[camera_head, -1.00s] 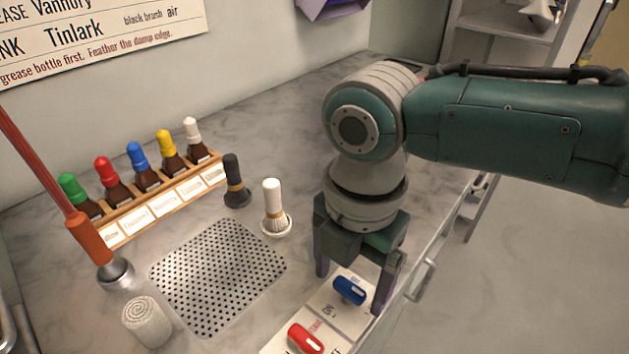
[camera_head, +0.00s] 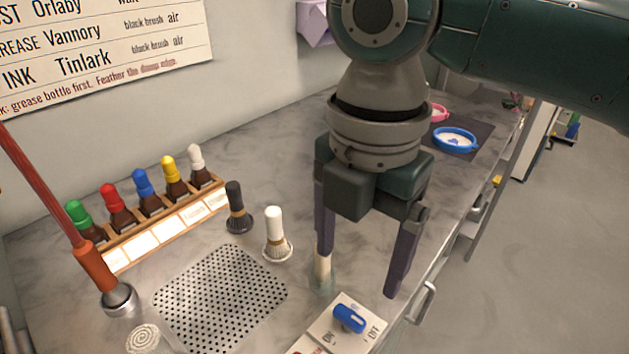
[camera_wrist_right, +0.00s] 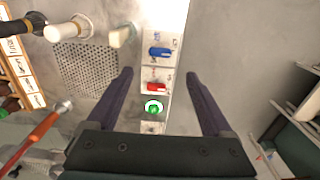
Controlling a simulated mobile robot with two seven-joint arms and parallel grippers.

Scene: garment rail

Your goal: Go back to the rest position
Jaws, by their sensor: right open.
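My right gripper (camera_head: 358,290) points down above the bench, open and empty, with its two dark fingers apart. It is above and behind the white switch panel (camera_head: 322,341) with a blue knob (camera_head: 349,318). In the right wrist view, the fingers (camera_wrist_right: 158,73) frame the panel from above, with the blue knob (camera_wrist_right: 159,53), a red knob (camera_wrist_right: 158,87) and a green button (camera_wrist_right: 153,107) visible. Nothing is between the fingers. My left gripper is not in view.
A pale upright handle (camera_head: 322,266) stands close by the left finger. A white brush (camera_head: 275,234), a black brush (camera_head: 237,208), a rack (camera_head: 172,230) of capped bottles, a perforated plate (camera_head: 222,297) and a red-handled tool (camera_head: 97,266) are left. A blue ring (camera_head: 455,139) lies behind.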

